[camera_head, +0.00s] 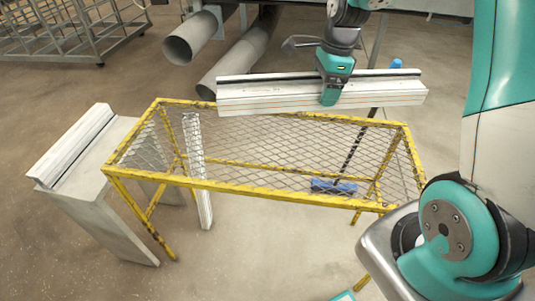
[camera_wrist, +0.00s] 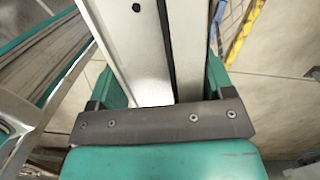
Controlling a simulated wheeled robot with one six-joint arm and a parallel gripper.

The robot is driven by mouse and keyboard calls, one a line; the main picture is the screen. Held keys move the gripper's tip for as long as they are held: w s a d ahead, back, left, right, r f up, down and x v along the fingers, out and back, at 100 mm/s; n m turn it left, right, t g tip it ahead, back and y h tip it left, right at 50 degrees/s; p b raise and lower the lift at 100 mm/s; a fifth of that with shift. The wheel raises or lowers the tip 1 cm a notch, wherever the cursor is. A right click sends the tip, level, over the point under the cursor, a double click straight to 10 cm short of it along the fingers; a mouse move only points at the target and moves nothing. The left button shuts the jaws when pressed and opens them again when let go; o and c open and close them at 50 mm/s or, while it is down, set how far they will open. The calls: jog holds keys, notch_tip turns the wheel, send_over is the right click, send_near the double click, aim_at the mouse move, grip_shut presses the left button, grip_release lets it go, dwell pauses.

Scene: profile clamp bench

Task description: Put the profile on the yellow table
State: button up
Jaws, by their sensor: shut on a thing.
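A long pale metal profile (camera_head: 260,97) is held level, left to right, in my gripper (camera_head: 330,97). My gripper is shut on it right of its middle. The profile also shows between the green fingers in the wrist view (camera_wrist: 145,45). The yellow table (camera_head: 260,185) has a rusty frame and a wire mesh top. In the head view, the profile appears at the table's far edge, covering part of its back rail. Its height above the table is hard to tell. No contact with the mesh is visible.
Another profile (camera_head: 72,148) lies on a grey stand (camera_head: 110,165) at the left. A pale bar (camera_head: 204,205) shows through and below the mesh. A blue broom head (camera_head: 334,187) lies beneath the table. Large pipes (camera_head: 193,40) are behind. The mesh top looks clear.

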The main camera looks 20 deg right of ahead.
jog(key=m, duration=0.1)
jog(key=d+m+b, duration=0.1)
jog(key=shift+m, duration=0.6)
notch_tip(320, 180, down, 20)
jog(key=shift+r+b, duration=0.2)
jog(key=shift+b, duration=0.15)
